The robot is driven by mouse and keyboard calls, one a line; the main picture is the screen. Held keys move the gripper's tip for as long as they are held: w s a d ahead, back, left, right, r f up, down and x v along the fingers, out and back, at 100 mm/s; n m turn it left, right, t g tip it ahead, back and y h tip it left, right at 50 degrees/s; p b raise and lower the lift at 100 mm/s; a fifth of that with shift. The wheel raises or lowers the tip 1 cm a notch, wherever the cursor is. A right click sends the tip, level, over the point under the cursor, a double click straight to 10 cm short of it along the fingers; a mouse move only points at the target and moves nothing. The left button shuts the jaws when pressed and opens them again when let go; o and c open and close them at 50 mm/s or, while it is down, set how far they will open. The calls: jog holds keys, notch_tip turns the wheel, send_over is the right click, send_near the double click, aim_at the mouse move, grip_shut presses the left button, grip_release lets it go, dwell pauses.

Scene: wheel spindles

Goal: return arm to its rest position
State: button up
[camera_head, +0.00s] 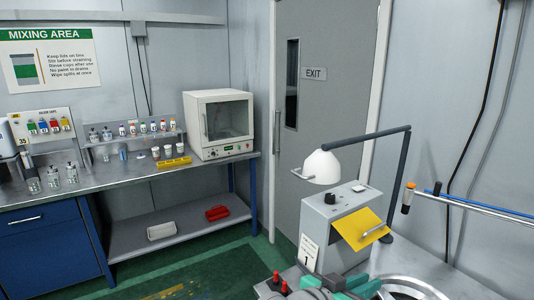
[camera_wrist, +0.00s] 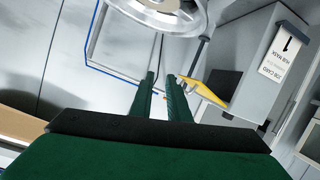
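My gripper (camera_wrist: 161,80) shows in the wrist view as two dark green fingers with a narrow gap between them. I see only pale background in the gap and nothing held. Its dark green body fills the bottom of that view. In the head view, teal and grey parts (camera_head: 340,284) show at the bottom edge, cut off by the frame; I cannot tell whether they belong to my arm. A round metal ring (camera_head: 412,288) lies on the bench at the lower right, and a ring (camera_wrist: 165,14) shows at the top of the wrist view, which looks upside down.
A grey box (camera_head: 338,225) with a yellow card (camera_head: 358,232) stands beside a white lamp (camera_head: 321,166). The box also shows in the wrist view (camera_wrist: 255,75). A blue rod (camera_head: 478,205) juts in at right. A side bench (camera_head: 110,178) holds bottles and an oven (camera_head: 219,124).

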jog(key=s+a+f+n+t+y, duration=0.1)
jog(key=a+f+n, duration=0.1)
jog(key=f, duration=0.4)
jog(key=s+a+f+n+t+y, duration=0.1)
jog(key=a+f+n+t+y, duration=0.1)
jog(key=f, duration=0.5)
jog(key=s+a+f+n+t+y, duration=0.1)
jog(key=a+f+n+t, duration=0.1)
jog(key=f, duration=0.4)
jog(key=shift+s+a+f+n, duration=0.15)
jog(key=shift+s+a+n, duration=0.05)
jog(key=shift+a+n, duration=0.8)
jog(key=s+a+f+n+t+y, duration=0.1)
jog(key=s+a+f+y, duration=0.2)
jog(key=s+a+f, duration=0.45)
jog(key=s+a+f+n+t+y, duration=0.1)
jog(key=s+a+f+n+y, duration=0.2)
jog(key=s, duration=0.8)
jog(key=s+a+r+m+y, duration=0.1)
jog(key=s+m, duration=0.1)
jog(key=s, duration=0.4)
jog(key=s+a+r+m+y, duration=0.1)
jog(key=s+a, duration=0.1)
jog(key=s, duration=0.5)
jog(key=shift+m, duration=0.4)
jog(key=shift+o, duration=0.7)
